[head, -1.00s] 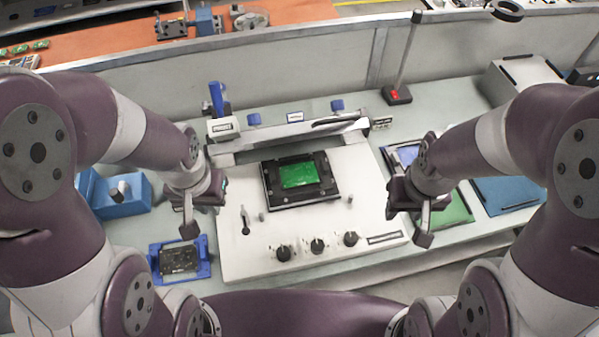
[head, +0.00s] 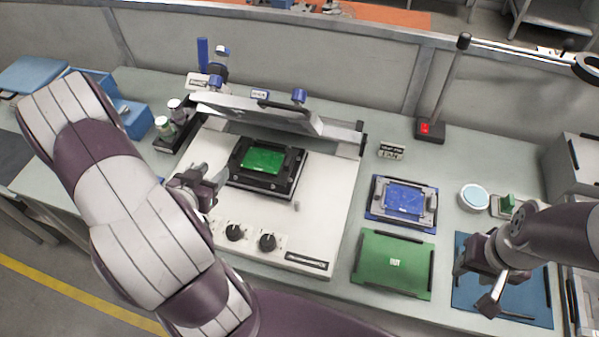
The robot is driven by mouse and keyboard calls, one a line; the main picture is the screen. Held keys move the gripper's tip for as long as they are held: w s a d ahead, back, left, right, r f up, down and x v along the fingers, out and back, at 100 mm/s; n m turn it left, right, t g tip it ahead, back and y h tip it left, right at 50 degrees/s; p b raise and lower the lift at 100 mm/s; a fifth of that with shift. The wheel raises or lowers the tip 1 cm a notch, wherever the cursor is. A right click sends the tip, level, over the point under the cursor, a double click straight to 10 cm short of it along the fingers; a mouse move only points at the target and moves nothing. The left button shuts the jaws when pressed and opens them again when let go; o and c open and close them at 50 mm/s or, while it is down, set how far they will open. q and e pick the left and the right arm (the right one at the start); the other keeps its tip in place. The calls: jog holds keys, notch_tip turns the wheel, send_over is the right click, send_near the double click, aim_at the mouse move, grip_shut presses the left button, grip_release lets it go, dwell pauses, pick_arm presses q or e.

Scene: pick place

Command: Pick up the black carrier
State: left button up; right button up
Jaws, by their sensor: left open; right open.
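The black carrier (head: 289,187) is a flat frame with a green circuit board (head: 262,159) in it. It rests on the white machine bed (head: 310,215), below a raised lid bar (head: 258,115). My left gripper (head: 217,187) is open and empty, just left of the carrier and apart from it as far as I can tell. My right gripper (head: 493,285) is open and empty over the blue mat (head: 525,295) at the right, far from the carrier.
A blue fixture (head: 374,212) with a blue board and a green mat (head: 393,263) lie right of the machine. Knobs (head: 267,242) line its front. Bottles (head: 165,126) stand at left. A red-button post (head: 430,129) and a round tin (head: 473,196) stand at right.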

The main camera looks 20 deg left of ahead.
pick_arm(q)
send_near(235, 149)
jog(key=shift+w+a+f, duration=0.65)
jog(key=shift+w, duration=0.25)
jog(key=w, duration=0.2)
jog(key=w+d+p, duration=0.1)
jog(key=shift+w+f, duration=0.2)
jog(key=shift+f, duration=0.15)
jog(key=x, duration=0.2)
jog(key=shift+w+a+f, duration=0.15)
jog(key=shift+w+f, duration=0.1)
jog(key=shift+w, duration=0.05)
jog(key=shift+w+a+f, duration=0.1)
jog(key=shift+w+f, duration=0.1)
jog(key=shift+w, duration=0.1)
jog(key=shift+r, duration=0.1)
pick_arm(e)
jog(key=shift+a+r, duration=0.55)
jog(key=shift+r, duration=0.05)
